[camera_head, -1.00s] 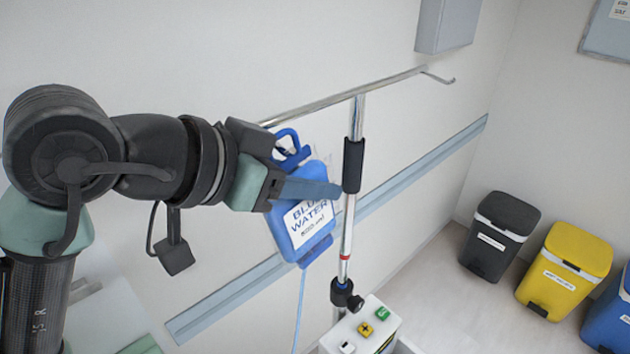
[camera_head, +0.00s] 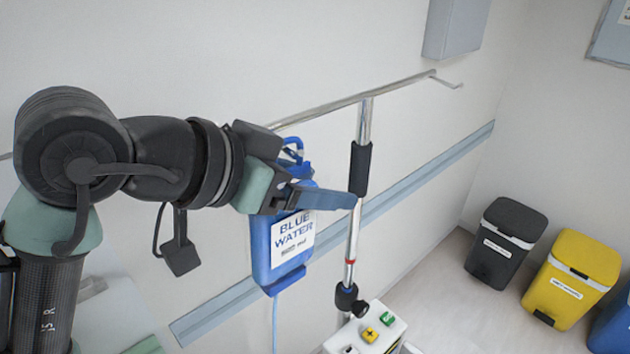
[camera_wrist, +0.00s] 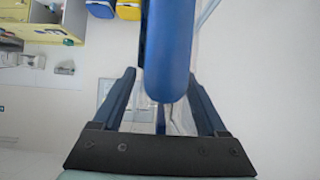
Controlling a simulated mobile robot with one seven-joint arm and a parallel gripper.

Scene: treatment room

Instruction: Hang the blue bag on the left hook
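The blue bag (camera_head: 275,262), labelled "BLUE WATER", hangs nearly upright with a tube below it. Its blue loop (camera_head: 293,143) is near the left part of the stand's crossbar (camera_head: 330,107). The left hook is hidden behind my gripper, so I cannot tell whether the loop is on it. My gripper (camera_head: 340,200) is at the bag's upper part, with one finger passing in front of it. In the wrist view, the fingers are spread on both sides of the bag's rounded blue edge (camera_wrist: 167,60), with small gaps showing. My gripper looks open around the bag.
The metal pole (camera_head: 364,120) stands right of the bag, above a white device (camera_head: 375,335). The right hook (camera_head: 450,83) is empty. A grey bin (camera_head: 505,240) and a yellow bin (camera_head: 572,280) stand at right. The wall is close behind the stand.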

